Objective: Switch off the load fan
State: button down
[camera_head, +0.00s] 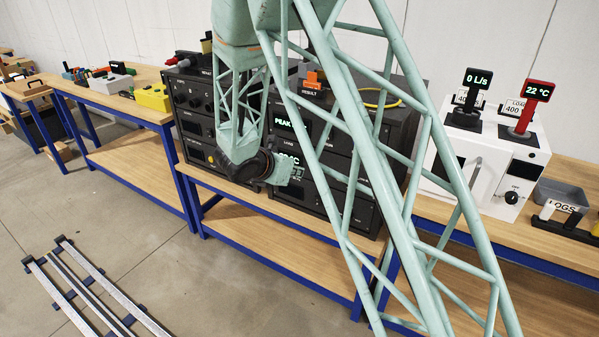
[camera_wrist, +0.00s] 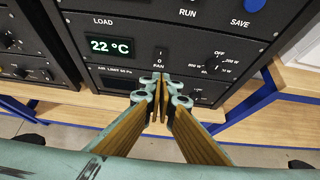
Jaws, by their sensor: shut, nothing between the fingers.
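The load panel (camera_wrist: 72,22) is a black rack unit marked LOAD, with a lit display (camera_wrist: 112,46) reading 22 °C. Its small black fan switch (camera_wrist: 161,53) has the label FAN beneath it. I cannot tell which way the switch is set. My gripper (camera_wrist: 160,84) is shut and empty, its fingertips just below the FAN label in the wrist view. I cannot tell whether they touch the panel. In the head view my gripper (camera_head: 285,170) is in front of the black rack (camera_head: 200,120), and the fan switch is hidden there.
A rotary knob (camera_wrist: 213,63) with OFF and watt marks sits right of the switch. A lower display unit (camera_wrist: 115,85) is partly behind the fingers. RUN and SAVE controls are above. The rack stands on a wooden bench (camera_head: 230,190); a white box (camera_head: 480,160) stands to the right.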

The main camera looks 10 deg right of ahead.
jog(key=shift+a+f+p, duration=0.3)
jog(key=shift+f+p, duration=0.3)
jog(key=shift+p, duration=0.55)
jog(key=r+b+x, duration=0.1)
jog(key=x, duration=1.2)
jog(key=shift+w+d+b, duration=0.4)
jog(key=shift+w+d, duration=0.15)
jog(key=shift+r, duration=0.15)
jog(key=shift+w+d+f+b, duration=0.1)
jog(key=shift+w+f+b, duration=0.15)
jog(key=shift+b, duration=0.65)
jog(key=shift+w+r, duration=0.1)
jog(key=shift+r, duration=0.05)
jog(key=shift+d+r, duration=0.1)
